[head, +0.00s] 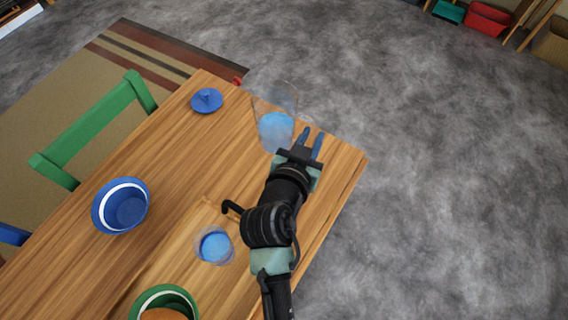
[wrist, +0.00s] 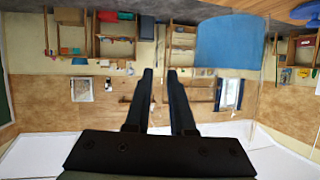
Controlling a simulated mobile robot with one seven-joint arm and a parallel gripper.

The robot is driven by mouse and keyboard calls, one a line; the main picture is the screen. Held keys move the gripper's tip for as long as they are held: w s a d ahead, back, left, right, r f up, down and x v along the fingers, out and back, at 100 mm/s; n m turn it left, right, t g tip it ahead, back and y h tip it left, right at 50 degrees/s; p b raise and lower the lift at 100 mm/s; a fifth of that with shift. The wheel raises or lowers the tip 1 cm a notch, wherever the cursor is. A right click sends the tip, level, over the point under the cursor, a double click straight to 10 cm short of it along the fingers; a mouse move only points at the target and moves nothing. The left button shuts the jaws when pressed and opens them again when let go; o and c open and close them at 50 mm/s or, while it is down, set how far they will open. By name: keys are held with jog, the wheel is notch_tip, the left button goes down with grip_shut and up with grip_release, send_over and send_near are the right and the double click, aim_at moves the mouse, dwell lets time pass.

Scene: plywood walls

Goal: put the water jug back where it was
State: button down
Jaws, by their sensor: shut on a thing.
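The water jug (head: 277,120) is a clear vessel with blue water in its lower part, at the far right part of the wooden table (head: 180,175). It looks roughly upright; I cannot tell whether its base touches the table. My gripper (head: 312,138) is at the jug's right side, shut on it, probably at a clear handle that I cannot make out. In the wrist view the fingers (wrist: 160,75) are a small gap apart, and the jug's blue water (wrist: 226,45) shows to their right.
A clear cup with blue water (head: 214,246) stands left of my arm. A blue lid (head: 207,100), a blue bowl (head: 121,206) and a green bowl (head: 148,295) are on the table. A green chair (head: 95,130) is at the left edge. Grey floor is open to the right.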

notch_tip(320, 180, down, 9)
jog(key=shift+f+b, duration=0.15)
jog(key=shift+b, duration=0.6)
jog(key=shift+f, duration=0.2)
jog(key=c, duration=0.8)
grip_release()
jog(key=shift+o, duration=0.2)
